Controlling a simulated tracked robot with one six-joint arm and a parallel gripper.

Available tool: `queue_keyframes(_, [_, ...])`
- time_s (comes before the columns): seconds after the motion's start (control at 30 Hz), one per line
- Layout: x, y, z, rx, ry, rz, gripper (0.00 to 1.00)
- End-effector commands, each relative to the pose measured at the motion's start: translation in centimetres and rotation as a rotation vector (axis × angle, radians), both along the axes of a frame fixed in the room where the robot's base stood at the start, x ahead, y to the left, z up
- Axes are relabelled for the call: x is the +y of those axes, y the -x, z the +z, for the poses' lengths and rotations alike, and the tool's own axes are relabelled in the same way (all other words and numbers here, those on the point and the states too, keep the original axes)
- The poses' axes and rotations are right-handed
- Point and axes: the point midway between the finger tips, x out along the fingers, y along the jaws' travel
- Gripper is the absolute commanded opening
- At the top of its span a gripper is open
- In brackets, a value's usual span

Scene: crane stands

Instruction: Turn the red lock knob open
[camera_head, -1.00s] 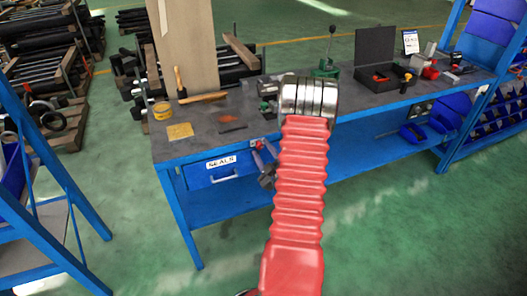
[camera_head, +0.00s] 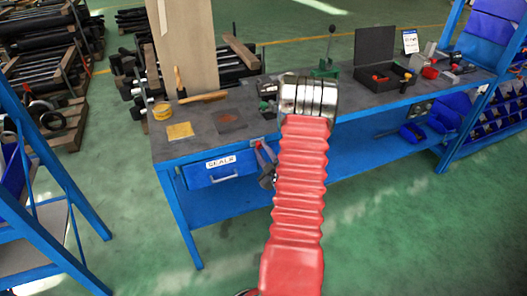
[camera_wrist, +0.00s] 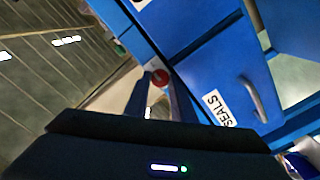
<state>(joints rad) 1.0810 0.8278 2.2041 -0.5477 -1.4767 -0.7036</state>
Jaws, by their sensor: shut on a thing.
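The red lock knob (camera_wrist: 160,77) sits on a small pale plate at the bench's front, beside the blue drawer (camera_wrist: 223,72) labelled SEALS. In the wrist view my gripper (camera_wrist: 160,84) has one finger on each side of the knob and is shut on it. In the head view my gripper (camera_head: 259,146) reaches the bench front just right of the drawer (camera_head: 222,170). The drawer appears closed. The knob's turn angle cannot be read.
The green floor before the bench is clear.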

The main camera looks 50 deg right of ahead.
Motion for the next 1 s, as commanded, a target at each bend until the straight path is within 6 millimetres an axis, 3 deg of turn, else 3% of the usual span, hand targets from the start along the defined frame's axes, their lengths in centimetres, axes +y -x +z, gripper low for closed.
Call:
queue_keyframes(0.37, [0.02, 0.11, 0.06, -0.097, -0.161, -0.001, 0.0])
queue_keyframes(1.0, [-0.12, 0.23, 0.14, -0.399, -0.668, -0.001, 0.0])
